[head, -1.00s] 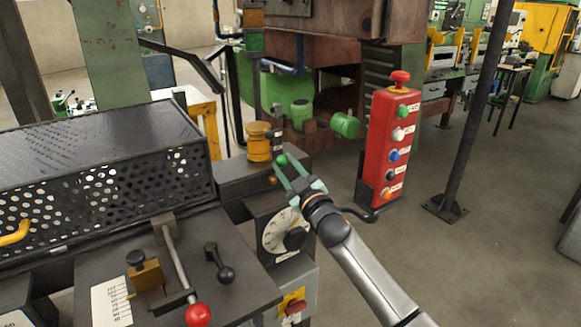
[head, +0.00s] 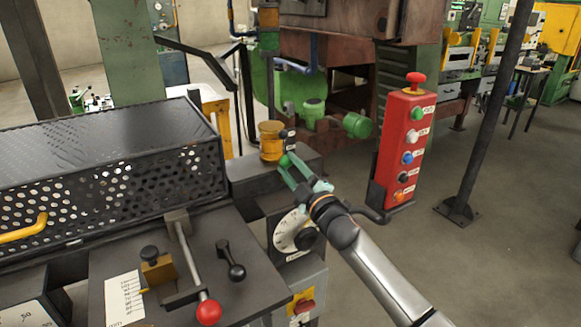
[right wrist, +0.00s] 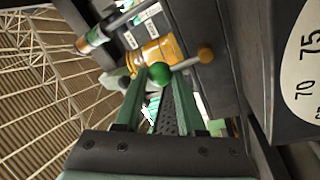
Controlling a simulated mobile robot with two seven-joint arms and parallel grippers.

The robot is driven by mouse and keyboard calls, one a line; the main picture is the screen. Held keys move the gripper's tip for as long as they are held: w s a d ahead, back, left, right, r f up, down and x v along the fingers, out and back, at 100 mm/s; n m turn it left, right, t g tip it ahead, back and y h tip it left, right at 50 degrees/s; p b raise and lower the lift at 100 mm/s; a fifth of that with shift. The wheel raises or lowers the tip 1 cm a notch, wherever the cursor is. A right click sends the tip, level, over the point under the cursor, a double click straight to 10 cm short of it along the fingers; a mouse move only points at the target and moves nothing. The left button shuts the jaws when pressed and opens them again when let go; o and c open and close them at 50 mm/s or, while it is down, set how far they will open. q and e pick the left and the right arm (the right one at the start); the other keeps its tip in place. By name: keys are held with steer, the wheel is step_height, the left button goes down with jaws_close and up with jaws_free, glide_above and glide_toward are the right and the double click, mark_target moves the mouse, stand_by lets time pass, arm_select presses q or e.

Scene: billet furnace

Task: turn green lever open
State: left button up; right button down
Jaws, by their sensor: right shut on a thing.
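The green lever's round green knob (head: 284,160) shows in the head view beside a yellow cylindrical fitting (head: 270,141) on the dark machine block. My right gripper (head: 288,168) reaches it from the lower right, with its fingertips at the knob. In the right wrist view the green knob (right wrist: 159,73) sits between the tips of my right gripper (right wrist: 158,82), which is shut on it. The lever's pivot is largely hidden by the fingers. My left gripper is out of view.
A white dial (head: 293,231) is below my right gripper. A red button post (head: 402,150) stands to the right. A perforated black guard (head: 110,180) and a red-knobbed lever (head: 208,312) are on the left. Open floor lies at the right.

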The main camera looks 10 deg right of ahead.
steer(key=shift+d+f, duration=0.2)
steer(key=shift+f, duration=0.2)
steer(key=c, duration=0.7)
jaws_free()
steer(key=shift+o, duration=0.9)
steer(key=shift+r, duration=0.25)
steer(key=shift+a, duration=0.1)
steer(key=b+v, duration=0.1)
steer(key=v, duration=1.1)
steer(key=shift+s, duration=0.25)
